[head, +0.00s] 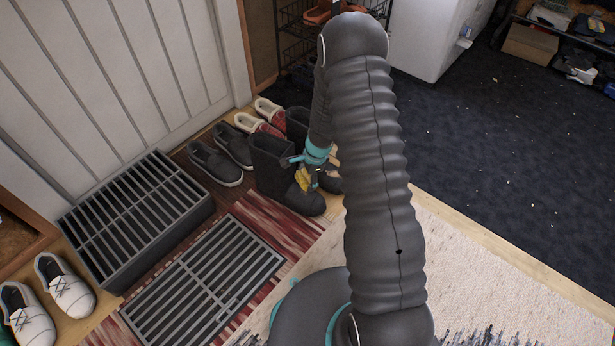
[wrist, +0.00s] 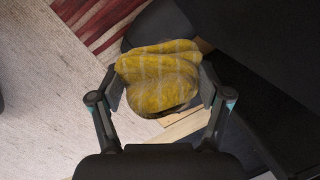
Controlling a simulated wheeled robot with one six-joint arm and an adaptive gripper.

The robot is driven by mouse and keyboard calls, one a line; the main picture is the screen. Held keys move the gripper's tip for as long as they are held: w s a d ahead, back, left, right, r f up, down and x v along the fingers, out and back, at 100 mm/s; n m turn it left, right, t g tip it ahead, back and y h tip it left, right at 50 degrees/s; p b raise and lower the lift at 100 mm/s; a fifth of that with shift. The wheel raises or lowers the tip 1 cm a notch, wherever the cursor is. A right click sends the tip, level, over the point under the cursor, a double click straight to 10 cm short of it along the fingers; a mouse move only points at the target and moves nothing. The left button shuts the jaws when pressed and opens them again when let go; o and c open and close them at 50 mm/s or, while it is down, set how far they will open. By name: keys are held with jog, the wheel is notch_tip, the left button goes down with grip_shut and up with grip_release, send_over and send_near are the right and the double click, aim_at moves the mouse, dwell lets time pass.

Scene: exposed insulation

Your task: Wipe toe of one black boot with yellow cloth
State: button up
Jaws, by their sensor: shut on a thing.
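A pair of black boots stands on the floor by the wall in the head view. The left boot (head: 272,170) is mostly visible, upright, its toe (head: 304,203) toward the lower right. The other boot (head: 298,122) is largely hidden behind my arm. My gripper (head: 310,178) is at the boots, just above and beside the left boot's toe. It is shut on the yellow cloth (head: 303,179). In the wrist view the bunched yellow cloth (wrist: 158,78) sits between both fingers, with a black boot surface (wrist: 158,28) behind it. I cannot tell whether the cloth touches the boot.
Dark slip-on shoes (head: 215,163) and red-and-white shoes (head: 258,125) stand left of and behind the boots. A slatted black box (head: 135,215) and floor grate (head: 205,285) lie further left. White shoes (head: 65,285) are at lower left. The pale rug (head: 480,285) is clear.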

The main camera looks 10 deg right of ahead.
jog(key=shift+s+d+f+m, duration=0.1)
jog(key=shift+s+f+m, duration=0.05)
jog(key=shift+f+m, duration=0.6)
jog(key=b, duration=0.4)
send_over(302, 195)
jog(key=shift+s+d+f, duration=0.1)
jog(key=shift+s+f, duration=0.05)
jog(key=shift+f, duration=0.85)
jog(key=shift+s+d+f, duration=0.15)
jog(key=shift+f, duration=0.8)
jog(key=shift+s+d+f, duration=0.1)
jog(key=shift+s+f, duration=0.05)
jog(key=shift+f, duration=0.85)
jog(key=shift+b+x, duration=0.55)
jog(key=shift+x, duration=0.35)
jog(key=shift+w+d+r+p, duration=0.2)
jog(key=shift+w+d+p, duration=0.2)
jog(key=shift+p, duration=0.2)
jog(key=shift+w+d+f+p, duration=0.1)
jog(key=shift+w+d+p, duration=0.9)
jog(key=shift+w+p, duration=0.15)
jog(key=shift+s, duration=0.1)
